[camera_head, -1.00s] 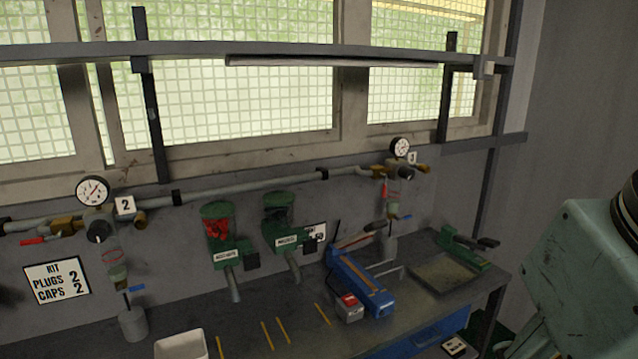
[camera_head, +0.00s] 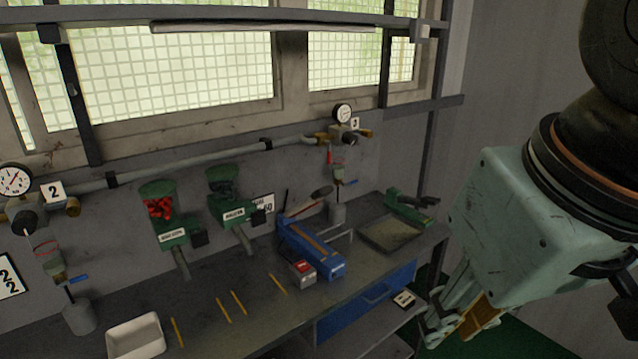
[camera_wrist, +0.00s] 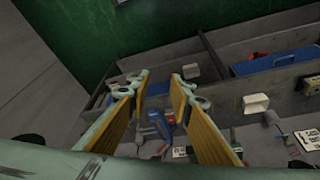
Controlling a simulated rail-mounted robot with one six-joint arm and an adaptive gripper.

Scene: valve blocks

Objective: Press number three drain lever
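The number three station stands at the back right of the bench in the head view, marked by a white "3" plate (camera_head: 354,124) beside its round gauge (camera_head: 343,113). Below the gauge hangs a clear bowl (camera_head: 338,171). A small blue lever (camera_head: 349,183) sticks out to the right under the bowl, above a grey cup (camera_head: 338,213). My gripper (camera_head: 452,328) is at the lower right, in front of and well apart from this station. In the wrist view my gripper (camera_wrist: 159,77) is open, with nothing between its fingers.
The number two station has its own blue lever (camera_head: 78,279) at the left. Two green dispensers (camera_head: 170,213) are on the wall. A blue sealer (camera_head: 312,247), a tray (camera_head: 392,233) and a white bin (camera_head: 136,338) occupy the bench. A long pipe (camera_head: 190,165) runs along the wall.

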